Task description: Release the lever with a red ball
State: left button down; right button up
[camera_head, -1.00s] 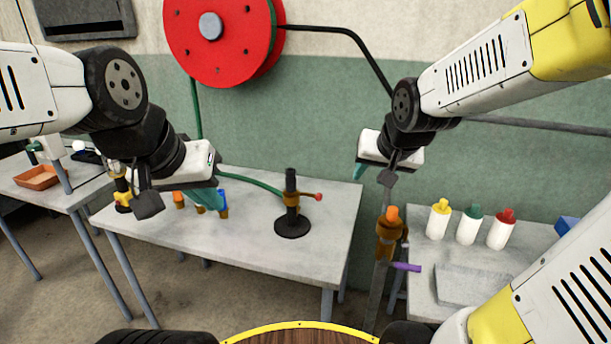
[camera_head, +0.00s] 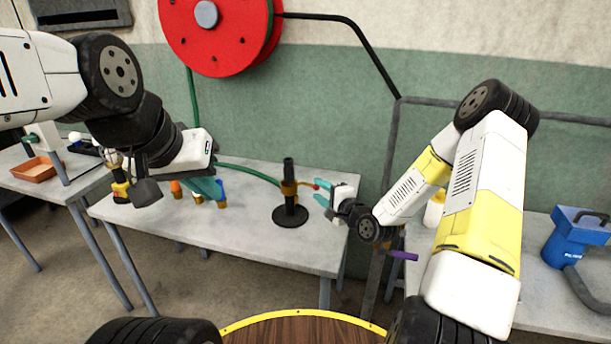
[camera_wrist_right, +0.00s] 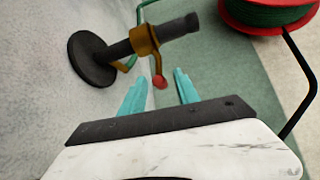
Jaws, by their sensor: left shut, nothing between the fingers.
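The lever with a red ball (camera_head: 316,186) sticks out to the right from a brass collar on a black post (camera_head: 289,200) with a round black base on the middle table. In the right wrist view the red ball (camera_wrist_right: 160,82) lies close in front of the gap between my right gripper's teal fingers (camera_wrist_right: 160,93). My right gripper (camera_head: 322,197) is open and empty, just right of the ball. I cannot tell whether a finger touches the ball. My left gripper (camera_head: 208,188) is shut and empty above the left part of the table.
Several small coloured fittings (camera_head: 221,194) stand under my left gripper. A green hose (camera_head: 250,172) runs behind the post. A red hose reel (camera_head: 215,30) is on the wall. A purple lever (camera_head: 403,255) and a blue case (camera_head: 575,237) are at the right. The table front is bare.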

jog(key=shift+f+m+t, duration=0.25)
jog(key=shift+m+t, duration=0.15)
jog(key=shift+m, duration=0.3)
jog(key=shift+w+a, duration=0.15)
jog(key=shift+w, duration=0.05)
jog(key=x, duration=0.7)
jog(key=shift+w+a, duration=0.15)
grip_shut()
dwell(0.6)
